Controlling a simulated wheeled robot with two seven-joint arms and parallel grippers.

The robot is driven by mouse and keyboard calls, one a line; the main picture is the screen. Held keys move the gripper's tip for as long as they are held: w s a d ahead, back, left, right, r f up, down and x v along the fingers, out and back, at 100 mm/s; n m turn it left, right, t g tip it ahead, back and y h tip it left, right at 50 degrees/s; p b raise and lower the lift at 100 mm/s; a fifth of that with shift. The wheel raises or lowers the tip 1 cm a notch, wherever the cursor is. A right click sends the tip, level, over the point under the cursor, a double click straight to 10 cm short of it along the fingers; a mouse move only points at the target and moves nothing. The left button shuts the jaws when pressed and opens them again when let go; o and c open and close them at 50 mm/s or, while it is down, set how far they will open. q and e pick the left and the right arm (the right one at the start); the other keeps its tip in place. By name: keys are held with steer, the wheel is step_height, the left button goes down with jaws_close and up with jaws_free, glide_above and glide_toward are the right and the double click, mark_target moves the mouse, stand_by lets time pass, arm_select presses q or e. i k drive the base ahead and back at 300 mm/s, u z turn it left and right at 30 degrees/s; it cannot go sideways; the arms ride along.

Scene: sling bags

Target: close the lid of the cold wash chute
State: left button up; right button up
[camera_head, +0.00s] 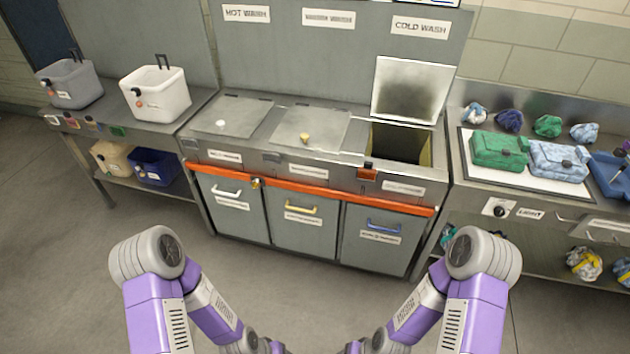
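The cold wash chute (427,149) is the right one of three chutes in the grey metal unit, under the sign "COLD WASH" (420,27). Its lid (408,90) stands open, tilted up against the back panel, and the dark opening shows. The hot wash lid (230,117) and the middle lid (311,130) lie shut, each with a small knob. My two arms show at the bottom of the view, folded, well in front of the unit. Neither gripper can be seen.
A steel table on the right holds a white tray with a green bag (499,149) and a light blue patterned bag (558,160), with several cloth bundles behind. On the left bench stand a grey bin (69,83) and a white bin (155,92). The floor before the unit is clear.

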mark_target(416, 92)
steer(key=k, duration=0.55)
steer(key=z, duration=0.75)
steer(key=i, duration=0.8)
steer(key=z, duration=0.4)
steer(key=i, duration=1.6)
steer(key=u, duration=0.8)
